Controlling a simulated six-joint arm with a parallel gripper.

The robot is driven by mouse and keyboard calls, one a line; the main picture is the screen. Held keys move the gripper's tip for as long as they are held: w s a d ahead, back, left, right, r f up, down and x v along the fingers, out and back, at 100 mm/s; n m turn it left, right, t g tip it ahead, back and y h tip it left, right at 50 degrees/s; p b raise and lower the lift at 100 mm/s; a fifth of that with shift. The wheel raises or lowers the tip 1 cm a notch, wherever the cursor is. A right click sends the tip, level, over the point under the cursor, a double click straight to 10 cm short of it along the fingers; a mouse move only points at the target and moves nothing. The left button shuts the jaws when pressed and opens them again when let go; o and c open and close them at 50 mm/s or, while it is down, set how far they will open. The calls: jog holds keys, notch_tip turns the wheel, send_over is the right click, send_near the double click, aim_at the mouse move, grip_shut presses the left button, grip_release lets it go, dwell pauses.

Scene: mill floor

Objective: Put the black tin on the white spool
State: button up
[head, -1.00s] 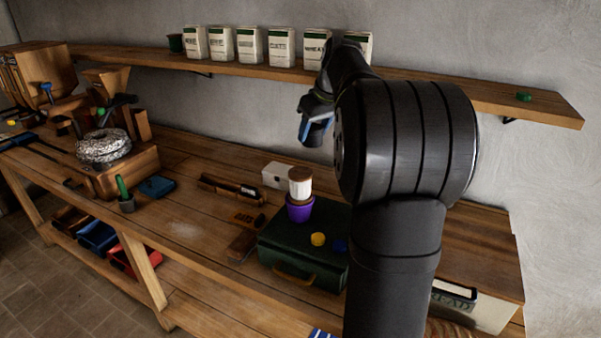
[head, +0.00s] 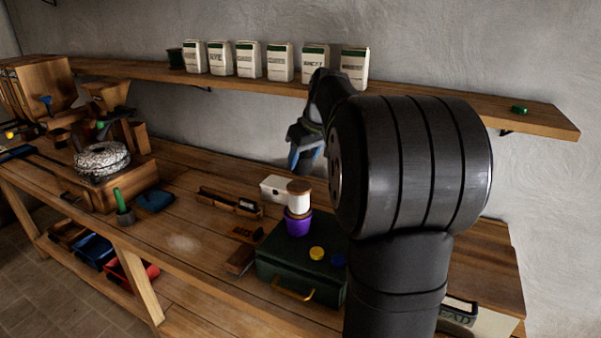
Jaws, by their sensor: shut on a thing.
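The white spool (head: 299,200) has wooden ends and stands upright in or on a purple pot (head: 299,226), on the green case (head: 273,263). My gripper (head: 299,160) is above and behind the spool in the picture, pointing down, with blue on its fingers. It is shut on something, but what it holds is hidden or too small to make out. I cannot pick out the black tin for certain in this view.
A yellow disc (head: 317,253) and a blue one (head: 338,259) lie on the case. A white box (head: 275,188) is behind the spool. The wall shelf (head: 440,92) holds several paper bags (head: 249,59) and a green thing (head: 519,110). The bench left of the case is partly clear.

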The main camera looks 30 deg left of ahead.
aim_at(301, 172)
jog(key=shift+a+f, duration=0.4)
jog(key=shift+a, duration=0.05)
jog(key=shift+f, duration=1.85)
jog(key=shift+f, duration=0.2)
jog(key=o, duration=1)
jog(key=shift+r, duration=0.1)
jog(key=v, duration=1.2)
jog(key=shift+s, duration=0.1)
